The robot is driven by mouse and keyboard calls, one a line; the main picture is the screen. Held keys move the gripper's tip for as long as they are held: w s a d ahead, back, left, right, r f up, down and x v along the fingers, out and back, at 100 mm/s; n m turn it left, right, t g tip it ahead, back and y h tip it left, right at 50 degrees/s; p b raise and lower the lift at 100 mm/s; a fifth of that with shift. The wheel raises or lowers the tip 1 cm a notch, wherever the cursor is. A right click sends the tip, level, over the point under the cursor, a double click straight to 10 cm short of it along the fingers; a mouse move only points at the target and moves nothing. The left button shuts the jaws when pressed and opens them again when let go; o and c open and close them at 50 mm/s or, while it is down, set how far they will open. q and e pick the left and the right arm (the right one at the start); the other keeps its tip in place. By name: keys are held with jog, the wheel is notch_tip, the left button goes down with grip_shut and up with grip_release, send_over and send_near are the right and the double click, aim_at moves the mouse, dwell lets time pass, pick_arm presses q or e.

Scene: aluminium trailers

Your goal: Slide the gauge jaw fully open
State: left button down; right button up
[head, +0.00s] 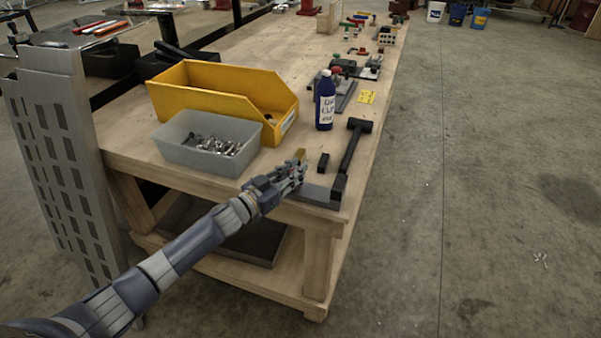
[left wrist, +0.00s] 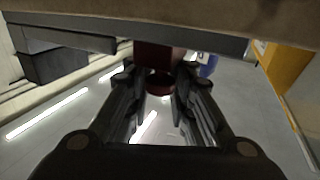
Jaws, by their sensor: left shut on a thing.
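A dark T-shaped tool (head: 350,149), which looks like the gauge, lies along the near right part of the bench. A flat grey plate (head: 316,195) is at its near end, by the bench corner. A small dark block (head: 323,163) stands just left of the tool. I cannot tell which part is the sliding jaw. My left gripper (head: 293,174) is at the bench's near edge, left of the plate. In the left wrist view its fingers (left wrist: 158,98) are shut on a dark red part (left wrist: 158,68). My right gripper is not in view.
A clear bin (head: 174,157) of metal parts and a yellow bin (head: 191,101) stand left of the gripper. A blue bottle (head: 325,101) stands behind it. Several small fixtures are farther back. The floor right of the bench is open.

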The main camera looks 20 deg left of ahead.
pick_arm(q)
jog(key=shift+a+f, duration=0.2)
jog(key=c, duration=1.5)
grip_release()
jog(key=shift+s+a, duration=0.1)
jog(key=shift+s, duration=0.05)
jog(key=shift+o, duration=0.4)
jog(key=shift+s+a+r, duration=0.1)
jog(key=shift+a+r, duration=0.05)
jog(key=shift+a, duration=0.05)
jog(key=shift+d, duration=0.1)
jog(key=v, duration=1.2)
